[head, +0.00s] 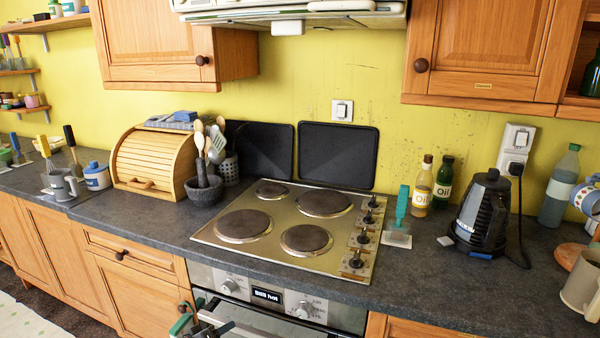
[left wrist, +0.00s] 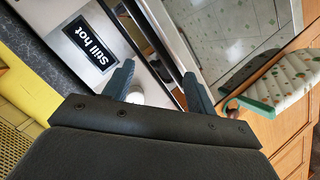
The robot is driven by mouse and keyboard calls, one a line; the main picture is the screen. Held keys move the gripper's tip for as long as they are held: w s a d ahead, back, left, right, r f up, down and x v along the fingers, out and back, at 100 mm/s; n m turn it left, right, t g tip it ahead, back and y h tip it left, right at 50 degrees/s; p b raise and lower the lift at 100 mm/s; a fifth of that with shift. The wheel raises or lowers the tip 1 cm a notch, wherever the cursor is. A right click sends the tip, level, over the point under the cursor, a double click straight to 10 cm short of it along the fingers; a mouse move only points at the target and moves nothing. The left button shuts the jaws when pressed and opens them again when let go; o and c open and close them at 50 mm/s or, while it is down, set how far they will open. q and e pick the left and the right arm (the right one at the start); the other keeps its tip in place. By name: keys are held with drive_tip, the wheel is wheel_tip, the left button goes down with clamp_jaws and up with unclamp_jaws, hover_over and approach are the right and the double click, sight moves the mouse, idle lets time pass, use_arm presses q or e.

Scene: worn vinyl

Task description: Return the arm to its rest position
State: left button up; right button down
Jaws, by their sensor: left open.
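My left gripper (head: 208,326) shows partly at the bottom edge of the head view, in front of the oven's left side. In the left wrist view its two dark fingers (left wrist: 158,88) are apart with nothing held between them. The oven's control panel (head: 300,305) is close beyond them; a black "Still hot" display (left wrist: 90,44) shows on it in the left wrist view. Most of my left arm is outside the head view. My right gripper is in neither view.
A dotted white cloth (left wrist: 285,82) with green edging is right of the fingers in the left wrist view. The dark counter (head: 140,215) holds a hob (head: 275,245), a bread box (head: 155,165), a utensil pot (head: 204,190) and a kettle (head: 483,215). Wooden cabinet fronts (head: 130,290) are beside the oven.

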use_arm(q)
drive_tip(key=s+d+f+m+g+y, duration=0.1)
drive_tip(key=s+d+f+m+g, duration=0.1)
drive_tip(key=s, duration=1.1)
drive_tip(key=s+d+f+m+g+y, duration=0.1)
drive_tip(key=s+d+f+g+y, duration=0.1)
drive_tip(key=s, duration=1.1)
drive_tip(key=s+d+f+m+g+y, duration=0.1)
drive_tip(key=s+d+g, duration=0.3)
drive_tip(key=s, duration=1)
drive_tip(key=shift+d+f+m+g+y, duration=0.3)
drive_tip(key=shift+f+m+g+y, duration=0.1)
drive_tip(key=shift+f+m+g, duration=0.55)
drive_tip(key=shift+r, duration=0.1)
